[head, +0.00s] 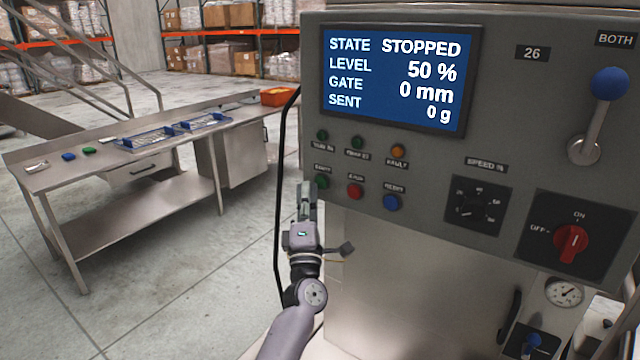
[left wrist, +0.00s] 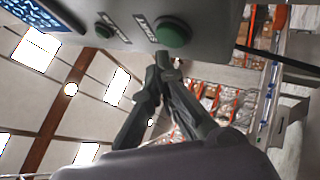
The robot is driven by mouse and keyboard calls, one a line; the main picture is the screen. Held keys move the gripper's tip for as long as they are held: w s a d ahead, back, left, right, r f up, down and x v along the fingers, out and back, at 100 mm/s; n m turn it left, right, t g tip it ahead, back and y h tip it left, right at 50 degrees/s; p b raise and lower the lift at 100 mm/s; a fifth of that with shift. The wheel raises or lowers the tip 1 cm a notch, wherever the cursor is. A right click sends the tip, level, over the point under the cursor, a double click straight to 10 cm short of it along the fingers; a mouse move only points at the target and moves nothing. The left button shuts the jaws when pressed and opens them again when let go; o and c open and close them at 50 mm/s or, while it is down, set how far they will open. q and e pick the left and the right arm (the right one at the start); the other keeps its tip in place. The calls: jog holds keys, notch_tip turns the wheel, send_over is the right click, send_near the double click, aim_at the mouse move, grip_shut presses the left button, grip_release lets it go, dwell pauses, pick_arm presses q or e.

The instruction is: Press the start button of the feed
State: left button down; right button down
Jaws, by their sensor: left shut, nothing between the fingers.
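The feed's start button (head: 321,181) is the green one at the left of the lower row on the grey panel (head: 440,165). In the left wrist view it shows large as a green dome (left wrist: 173,35) with its label beside it. My left gripper (head: 307,188) is shut and empty, its fingertips just left of the button in the head view. In the left wrist view the closed fingertips (left wrist: 165,62) are just below the button; I cannot tell whether they touch it. The screen (head: 398,80) reads STOPPED, level 50 %, gate 0 mm, sent 0 g.
A red button (head: 355,191) and a blue button (head: 392,202) sit right of the start button, with small lamps (head: 357,142) above. A speed dial (head: 478,206), red rotary switch (head: 571,243) and blue-knobbed lever (head: 609,84) are farther right.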

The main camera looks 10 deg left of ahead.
pick_arm(q)
jog(key=shift+w, duration=0.1)
dwell(0.7)
jog(key=shift+w+d+b, duration=0.15)
jog(key=shift+w+b, duration=0.2)
jog(key=shift+w+d+b, duration=0.1)
jog(key=shift+w+b, duration=0.25)
jog(key=shift+b, duration=0.05)
dwell(0.6)
jog(key=shift+s, duration=0.15)
jog(key=shift+s+a+p, duration=0.25)
jog(key=shift+s+p, duration=0.25)
jog(key=shift+s, duration=0.15)
jog(key=shift+s, duration=0.1)
jog(key=s, duration=0.1)
jog(key=s+a+p, duration=0.1)
jog(key=s, duration=0.1)
jog(key=s+p, duration=0.1)
jog(key=shift+s+a, duration=0.25)
jog(key=shift+a, duration=0.1)
